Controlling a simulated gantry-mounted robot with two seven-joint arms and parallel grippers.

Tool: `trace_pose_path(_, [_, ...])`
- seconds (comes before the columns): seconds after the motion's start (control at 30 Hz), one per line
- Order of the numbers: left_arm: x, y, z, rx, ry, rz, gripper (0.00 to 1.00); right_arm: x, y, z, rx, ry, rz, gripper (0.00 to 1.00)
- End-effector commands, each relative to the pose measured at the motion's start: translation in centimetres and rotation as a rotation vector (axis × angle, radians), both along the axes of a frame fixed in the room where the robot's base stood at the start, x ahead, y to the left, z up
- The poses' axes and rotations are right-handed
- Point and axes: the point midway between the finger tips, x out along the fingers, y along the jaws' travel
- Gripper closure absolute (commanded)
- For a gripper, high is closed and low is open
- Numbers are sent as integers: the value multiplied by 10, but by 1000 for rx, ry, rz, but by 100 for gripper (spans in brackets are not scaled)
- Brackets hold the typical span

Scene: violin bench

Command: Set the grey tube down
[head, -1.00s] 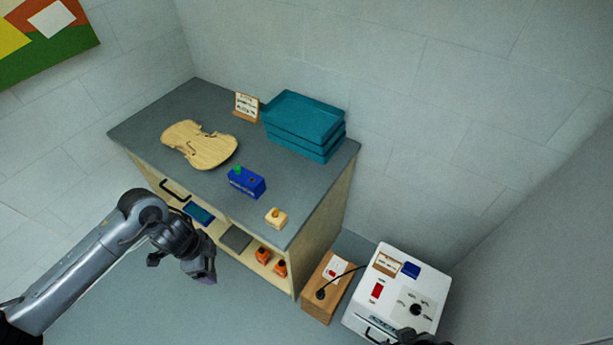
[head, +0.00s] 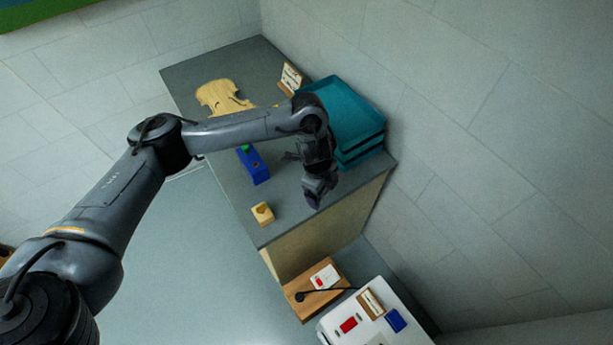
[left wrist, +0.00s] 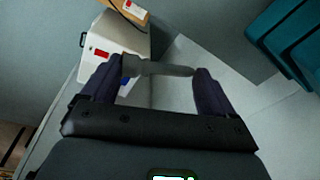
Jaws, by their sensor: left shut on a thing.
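The grey tube (left wrist: 158,68) lies across between the two fingertips of my left gripper (left wrist: 160,76) in the left wrist view, with its ends at the fingers. My left gripper (head: 318,192) is shut on it. In the head view this gripper hangs over the right part of the grey bench top (head: 228,190), in front of the teal trays. I cannot make out the tube in the head view. My right gripper is not in view.
A violin body (head: 220,97), a small card stand (head: 290,78), a blue block (head: 252,166) and a wooden block (head: 262,213) are on the bench. Stacked teal trays (head: 350,115) stand behind my gripper. A white machine (head: 375,325) is below right.

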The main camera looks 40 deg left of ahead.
Motion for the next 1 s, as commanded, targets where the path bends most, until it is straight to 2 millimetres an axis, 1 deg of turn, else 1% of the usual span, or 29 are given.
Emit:
trace_pose_path(0.07, [2,6,-3,1,-3,7,41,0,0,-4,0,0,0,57])
trace_pose_path(0.1, [3,13,-6,2,-6,15,41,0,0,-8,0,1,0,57])
trace_pose_path(0.27, [13,31,-19,2,-16,20,41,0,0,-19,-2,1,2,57])
trace_pose_path(0.5, [35,74,-49,1,-16,22,41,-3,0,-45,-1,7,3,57])
trace_pose_path(0.7, [49,102,-66,1,-18,19,41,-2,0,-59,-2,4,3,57])
trace_pose_path(0.83, [54,112,-70,1,-18,17,41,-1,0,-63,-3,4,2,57])
trace_pose_path(1.0, [55,115,-74,1,-18,14,41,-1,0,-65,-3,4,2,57])
